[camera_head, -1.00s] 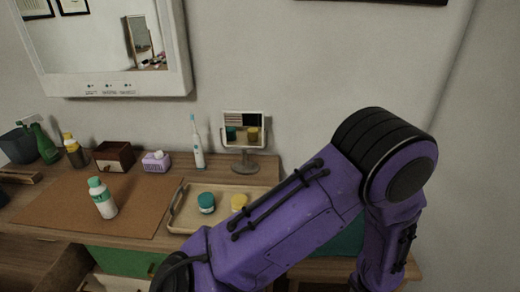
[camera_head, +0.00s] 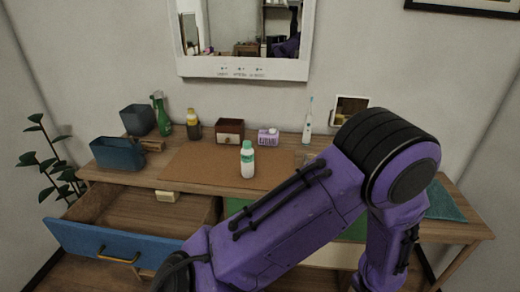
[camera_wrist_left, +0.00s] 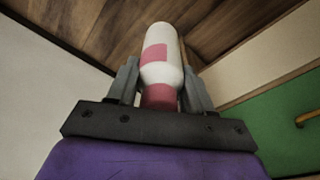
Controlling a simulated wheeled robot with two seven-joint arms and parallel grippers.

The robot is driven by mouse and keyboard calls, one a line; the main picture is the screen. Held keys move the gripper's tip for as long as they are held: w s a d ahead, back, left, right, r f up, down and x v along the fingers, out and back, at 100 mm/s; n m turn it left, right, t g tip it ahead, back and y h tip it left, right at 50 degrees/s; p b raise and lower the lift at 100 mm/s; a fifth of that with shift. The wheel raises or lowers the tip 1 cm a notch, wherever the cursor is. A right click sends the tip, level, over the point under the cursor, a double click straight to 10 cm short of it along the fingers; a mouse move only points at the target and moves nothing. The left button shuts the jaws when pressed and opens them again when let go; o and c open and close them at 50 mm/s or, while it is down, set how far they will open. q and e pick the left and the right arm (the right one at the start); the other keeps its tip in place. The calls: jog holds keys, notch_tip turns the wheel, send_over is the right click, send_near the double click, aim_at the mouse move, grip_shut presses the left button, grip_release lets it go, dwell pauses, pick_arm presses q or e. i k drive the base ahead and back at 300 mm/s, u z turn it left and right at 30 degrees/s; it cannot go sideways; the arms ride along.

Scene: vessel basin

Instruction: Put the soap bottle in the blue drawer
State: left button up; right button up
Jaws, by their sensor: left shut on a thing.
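In the left wrist view, my left gripper (camera_wrist_left: 160,92) is shut on a white bottle (camera_wrist_left: 162,72) with a pinkish-red label and pinkish-red end. Its pinkish-red end lies between the fingers; the white end points away. In the head view, this bottle and both gripper tips are out of sight. The blue drawer (camera_head: 110,243) stands pulled out at the lower left, its brass handle on the front. A small cream block (camera_head: 167,196) lies at its back right. Another bottle, white with a teal cap (camera_head: 247,160), stands upright on the brown mat (camera_head: 195,165).
A purple arm of mine covers the table's right middle. A dark blue bin (camera_head: 118,154) stands on the table above the drawer. A green spray bottle (camera_head: 160,115), yellow-topped bottle (camera_head: 193,125), wooden box (camera_head: 230,130) and toothbrush (camera_head: 308,122) line the back. A green drawer front (camera_wrist_left: 285,120) is near the gripper.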

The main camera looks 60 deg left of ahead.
aim_at(140, 230)
jog(key=k, duration=0.5)
jog(key=u, duration=2.6)
